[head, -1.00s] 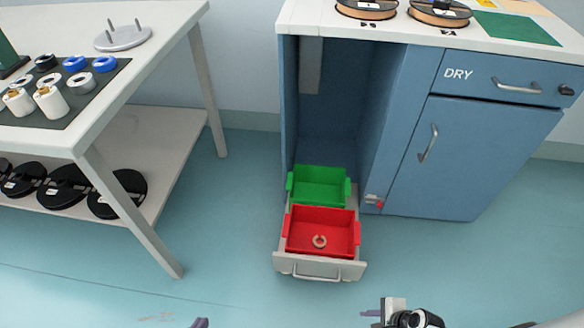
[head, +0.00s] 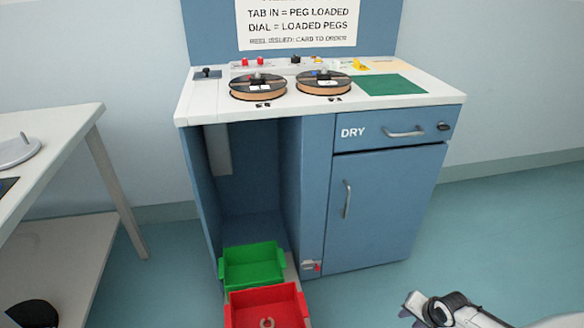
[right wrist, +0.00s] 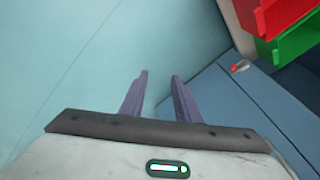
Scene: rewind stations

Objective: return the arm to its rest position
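My right arm shows at the lower right of the head view, with the right gripper (head: 408,312) at its left end, low over the floor and apart from the cabinet. In the right wrist view the two purple fingers of the right gripper (right wrist: 158,85) stand apart with nothing between them, only floor behind. My left gripper is not in the head view now.
A blue cabinet (head: 385,210) marked DRY stands ahead, with two reels on top. A pulled-out drawer holds a green bin (head: 253,265) and a red bin (head: 268,308) with a small ring in it. A white table (head: 60,140) stands left. Floor at right is clear.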

